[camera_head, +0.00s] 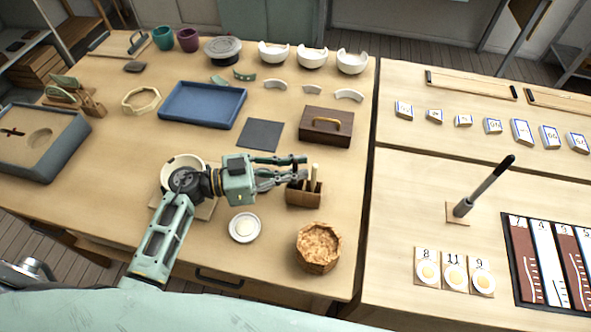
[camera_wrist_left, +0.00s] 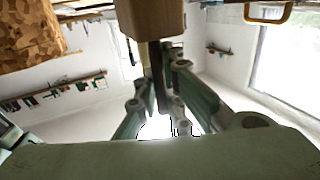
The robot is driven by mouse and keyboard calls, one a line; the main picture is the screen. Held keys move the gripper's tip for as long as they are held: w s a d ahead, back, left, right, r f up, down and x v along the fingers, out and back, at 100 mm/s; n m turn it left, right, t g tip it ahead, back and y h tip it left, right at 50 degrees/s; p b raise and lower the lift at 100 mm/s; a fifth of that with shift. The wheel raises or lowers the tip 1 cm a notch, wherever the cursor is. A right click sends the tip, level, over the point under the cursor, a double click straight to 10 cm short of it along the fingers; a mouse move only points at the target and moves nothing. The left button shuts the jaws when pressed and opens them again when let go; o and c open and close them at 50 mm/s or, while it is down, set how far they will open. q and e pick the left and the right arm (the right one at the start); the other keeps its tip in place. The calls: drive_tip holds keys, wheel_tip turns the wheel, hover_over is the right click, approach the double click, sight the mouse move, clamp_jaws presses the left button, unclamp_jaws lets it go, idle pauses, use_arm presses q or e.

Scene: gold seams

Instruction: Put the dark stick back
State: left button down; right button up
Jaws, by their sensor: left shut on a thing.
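My left gripper (camera_head: 302,171) is beside a small brown wooden holder (camera_head: 304,197) near the front of the left table. Pale sticks (camera_head: 314,178) stand upright in the holder. In the left wrist view, the gripper is shut on the dark stick (camera_wrist_left: 157,62), which runs between the fingers towards the holder (camera_wrist_left: 150,18). The stick's far end meets the holder there; I cannot tell how deep it sits. In the head view the fingers mostly hide the stick. My right gripper is not in view.
A blue tray (camera_head: 203,104) is farther back left.

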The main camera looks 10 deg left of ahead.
use_arm(q)
drive_tip(key=c, duration=1.9)
unclamp_jaws()
drive_tip(key=shift+o, duration=0.2)
drive_tip(key=shift+r, duration=0.1)
drive_tip(key=b+v, duration=0.1)
drive_tip(key=v, duration=0.6)
drive_tip(key=shift+a+b, duration=0.25)
drive_tip(key=shift+b, duration=0.05)
